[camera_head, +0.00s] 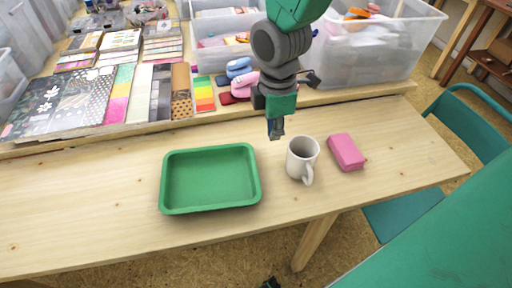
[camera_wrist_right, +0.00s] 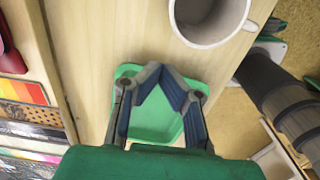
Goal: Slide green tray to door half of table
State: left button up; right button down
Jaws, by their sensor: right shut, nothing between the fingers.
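The green tray (camera_head: 163,185) lies flat and empty on the light wooden table, left of the white mug. It also shows in the right wrist view (camera_wrist_right: 126,70), partly hidden behind my fingers. My right gripper (camera_head: 275,134) points down beyond the tray's far right corner, left of the mug. Its fingertips meet in the right wrist view (camera_wrist_right: 160,74), shut and empty. Whether they touch the tray is not clear. A small dark tip at the bottom edge of the head view seems to be my left gripper (camera_head: 270,283), below the table's front edge; its fingers cannot be made out.
The white mug (camera_head: 301,162) stands close to the tray's right, with a pink case (camera_head: 345,152) beyond it. A raised shelf with paper sheets (camera_head: 120,90), staplers and clear bins (camera_head: 370,55) runs along the back. The table (camera_head: 80,205) is clear left of the tray.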

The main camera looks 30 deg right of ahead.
aim_at(257, 167)
jog(key=f+b, duration=0.1)
jog(key=f, duration=0.5)
jog(key=f+b, duration=0.1)
jog(key=f, duration=0.2)
jog(key=shift+s+d+f+b, duration=0.15)
jog(key=shift+d+f+b, duration=0.05)
jog(key=shift+d+b, duration=0.15)
jog(key=a, duration=0.2)
jog(key=w+a, duration=0.1)
jog(key=shift+f, duration=0.25)
jog(key=shift+a+r+b, duration=0.1)
jog(key=shift+a+b, duration=0.2)
jog(key=shift+a, duration=0.4)
jog(key=shift+w+d, duration=0.1)
